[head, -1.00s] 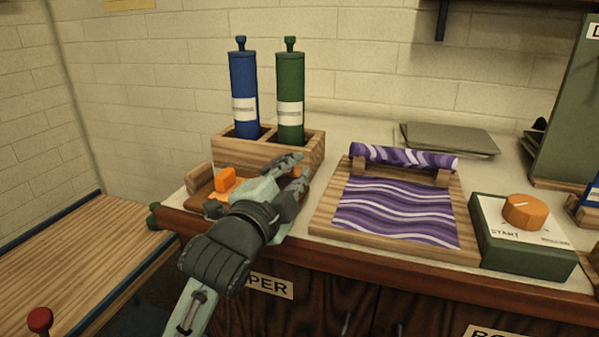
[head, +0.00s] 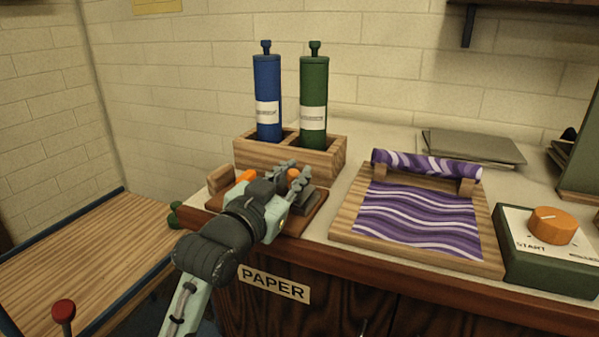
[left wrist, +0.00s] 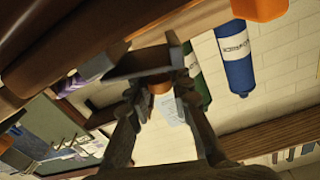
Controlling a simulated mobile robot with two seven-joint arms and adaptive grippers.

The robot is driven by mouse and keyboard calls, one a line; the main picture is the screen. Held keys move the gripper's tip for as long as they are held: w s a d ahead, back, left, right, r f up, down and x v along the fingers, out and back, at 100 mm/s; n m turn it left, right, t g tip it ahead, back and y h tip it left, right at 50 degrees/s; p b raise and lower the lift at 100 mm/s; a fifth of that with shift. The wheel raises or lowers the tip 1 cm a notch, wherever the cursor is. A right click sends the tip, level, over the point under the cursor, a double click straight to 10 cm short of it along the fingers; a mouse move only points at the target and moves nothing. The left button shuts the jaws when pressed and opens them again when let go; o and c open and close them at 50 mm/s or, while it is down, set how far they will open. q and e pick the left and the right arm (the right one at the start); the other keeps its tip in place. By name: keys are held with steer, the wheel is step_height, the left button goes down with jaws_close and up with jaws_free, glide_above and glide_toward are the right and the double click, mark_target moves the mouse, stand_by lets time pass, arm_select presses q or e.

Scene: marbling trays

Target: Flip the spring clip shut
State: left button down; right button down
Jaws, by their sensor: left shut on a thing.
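A brown wooden board (head: 312,220) at the counter's left front edge carries the spring clip, a dark grey plate (head: 306,201) with a small orange knob (head: 293,175). My left gripper (head: 294,178) is over the board with its fingers around the clip's knob end, shut on it. In the left wrist view, the orange knob (left wrist: 160,87) shows between the fingertips, beside the dark plate (left wrist: 143,64). The fingers hide much of the clip, so its exact angle is hard to tell. My right gripper is not in view.
An orange block (head: 245,177) sits at the board's left. Behind stands a wooden rack (head: 265,159) holding a blue cylinder (head: 267,95) and a green cylinder (head: 313,100). A purple marbled tray (head: 345,230) lies to the right, then a green box (head: 545,270) with an orange dial.

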arm_select(q)
steer(key=shift+w+a+f+n, duration=0.1)
steer(key=shift+a+f+n, duration=0.15)
steer(key=shift+n, duration=0.45)
steer(key=shift+w+a+f+n, duration=0.1)
steer(key=shift+a+f+n, duration=0.1)
steer(key=shift+n, duration=0.5)
steer(key=c, duration=1.4)
jaws_free()
steer(key=shift+o, duration=0.2)
steer(key=shift+v, duration=3.85)
